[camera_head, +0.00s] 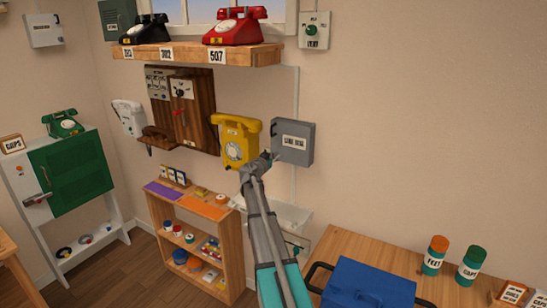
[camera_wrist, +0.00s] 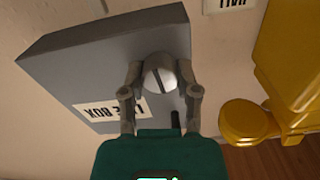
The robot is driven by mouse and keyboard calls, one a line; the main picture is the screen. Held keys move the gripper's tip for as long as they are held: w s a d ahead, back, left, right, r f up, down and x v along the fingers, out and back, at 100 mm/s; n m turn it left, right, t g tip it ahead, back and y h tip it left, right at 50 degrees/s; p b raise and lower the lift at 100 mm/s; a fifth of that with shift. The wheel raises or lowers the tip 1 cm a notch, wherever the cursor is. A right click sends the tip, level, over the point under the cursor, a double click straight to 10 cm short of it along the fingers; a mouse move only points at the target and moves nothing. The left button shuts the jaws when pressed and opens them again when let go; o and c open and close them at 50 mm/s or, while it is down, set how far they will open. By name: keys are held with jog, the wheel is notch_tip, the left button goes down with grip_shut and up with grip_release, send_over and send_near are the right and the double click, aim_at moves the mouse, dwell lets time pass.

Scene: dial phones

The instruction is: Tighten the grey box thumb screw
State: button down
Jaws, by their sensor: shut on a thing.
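The grey box (camera_head: 297,131) hangs on the wall to the right of the yellow phone and carries a white label. In the wrist view the grey box (camera_wrist: 90,60) fills the upper left, its label reading "LINE BOX" and appearing upside down. The round pale thumb screw (camera_wrist: 160,74) with a dark slot sits on the box's face near its edge. My gripper (camera_wrist: 161,80) is shut on the thumb screw, one finger on each side. In the head view my gripper (camera_head: 268,157) reaches the box's lower left side; the screw is hidden there.
The yellow dial phone (camera_head: 238,140) is close beside my gripper on the left, and its yellow parts (camera_wrist: 290,70) show in the wrist view. A small shelf unit (camera_head: 160,205) stands below. A blue toolbox (camera_head: 368,285) sits on the table (camera_head: 345,245) at the lower right.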

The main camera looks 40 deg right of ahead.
jog(key=shift+c, duration=1.7)
grip_release()
jog(key=shift+a, duration=0.1)
jog(key=v, duration=1.1)
jog(key=shift+s+a, duration=0.15)
jog(key=shift+a, duration=0.2)
jog(key=shift+f, duration=0.1)
jog(key=s+a+f+n+g+y, duration=0.2)
jog(key=s+a+f+n+y, duration=0.3)
jog(key=a, duration=0.8)
jog(key=s+a+f+n+g+y, duration=0.2)
jog(key=s+a+f+n+y, duration=0.3)
jog(key=s+a, duration=0.7)
jog(key=s+a+f+n+g+y, duration=0.2)
jog(key=s+a+f+n+y, duration=0.3)
jog(key=a, duration=1)
jog(key=s+f+y, duration=0.1)
jog(key=s+f, duration=0.2)
jog(key=s, duration=0.1)
jog(key=shift+a+f+g+y, duration=0.25)
jog(key=shift+f+g+y, duration=0.05)
jog(key=shift+g, duration=0.1)
